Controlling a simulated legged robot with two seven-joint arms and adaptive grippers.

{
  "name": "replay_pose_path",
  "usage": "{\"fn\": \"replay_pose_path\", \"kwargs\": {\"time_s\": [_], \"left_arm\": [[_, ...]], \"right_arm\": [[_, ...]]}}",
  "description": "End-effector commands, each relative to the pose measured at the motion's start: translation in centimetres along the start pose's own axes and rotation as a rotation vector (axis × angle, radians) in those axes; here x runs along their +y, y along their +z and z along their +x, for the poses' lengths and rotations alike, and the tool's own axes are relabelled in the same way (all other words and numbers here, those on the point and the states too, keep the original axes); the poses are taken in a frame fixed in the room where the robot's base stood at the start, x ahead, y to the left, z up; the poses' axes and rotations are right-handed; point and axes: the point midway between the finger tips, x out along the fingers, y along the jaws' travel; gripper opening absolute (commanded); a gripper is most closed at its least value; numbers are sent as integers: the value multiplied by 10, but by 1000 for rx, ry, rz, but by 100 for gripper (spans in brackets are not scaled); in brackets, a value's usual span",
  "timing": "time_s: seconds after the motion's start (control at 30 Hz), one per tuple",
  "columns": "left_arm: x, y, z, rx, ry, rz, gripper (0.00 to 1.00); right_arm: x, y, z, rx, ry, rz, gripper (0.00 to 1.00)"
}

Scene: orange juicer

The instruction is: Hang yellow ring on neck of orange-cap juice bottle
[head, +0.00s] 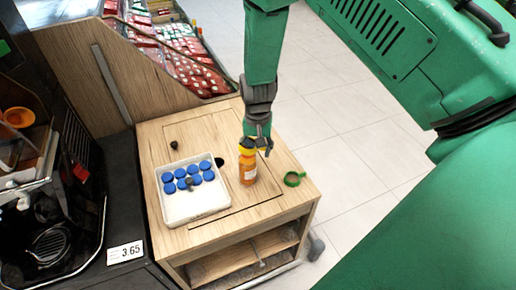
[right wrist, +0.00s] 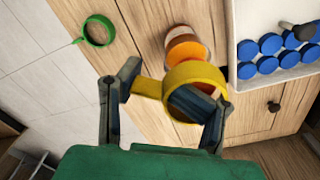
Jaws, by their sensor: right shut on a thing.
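The orange juice bottle (head: 248,173) stands upright on the wooden cabinet top, right of the white tray. Its orange body (right wrist: 187,52) shows partly behind the yellow ring in the right wrist view. My right gripper (head: 260,143) is at the height of the bottle's top and shut on the tab of the yellow ring (right wrist: 194,75). In the head view the yellow ring (head: 247,143) appears at the bottle's top. The ring overlaps the bottle in both views; I cannot tell whether it is around the neck or only above or beside it. My left gripper is not in view.
A green ring (head: 294,179) lies on the cabinet top (head: 225,225) right of the bottle, near the edge. A white tray (head: 205,210) holds several blue-capped items (head: 181,184). A small dark knob (head: 174,145) is behind the tray. A wooden panel (head: 85,75) rises at the left.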

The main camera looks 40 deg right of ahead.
Motion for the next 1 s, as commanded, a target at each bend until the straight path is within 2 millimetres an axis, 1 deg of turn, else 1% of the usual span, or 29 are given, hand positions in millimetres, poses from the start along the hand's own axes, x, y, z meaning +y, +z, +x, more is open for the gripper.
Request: {"fn": "replay_pose_path", "kwargs": {"time_s": [0.03,0.23,0.27,0.3,0.33,0.37,0.53,0.57,0.6,0.63,0.8,1.0], "left_arm": [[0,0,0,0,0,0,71],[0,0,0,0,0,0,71],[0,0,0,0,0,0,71],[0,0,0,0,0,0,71],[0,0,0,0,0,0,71],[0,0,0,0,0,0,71],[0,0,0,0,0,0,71],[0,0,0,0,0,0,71],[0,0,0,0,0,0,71],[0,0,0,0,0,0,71],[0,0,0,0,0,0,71],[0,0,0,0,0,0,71]], "right_arm": [[2,3,4,-8,6,-1,14],[2,4,4,-8,5,-1,14],[2,3,4,-8,5,-1,43],[2,3,4,-8,5,-1,57],[2,3,3,-8,5,-1,67],[2,3,3,-7,5,-1,71],[1,2,2,-4,2,-1,71],[1,2,2,-4,2,-1,78],[1,2,1,-4,2,-1,86],[1,2,1,-3,1,-1,87],[1,2,1,-3,1,-1,89],[1,2,2,-4,2,-1,89]]}}
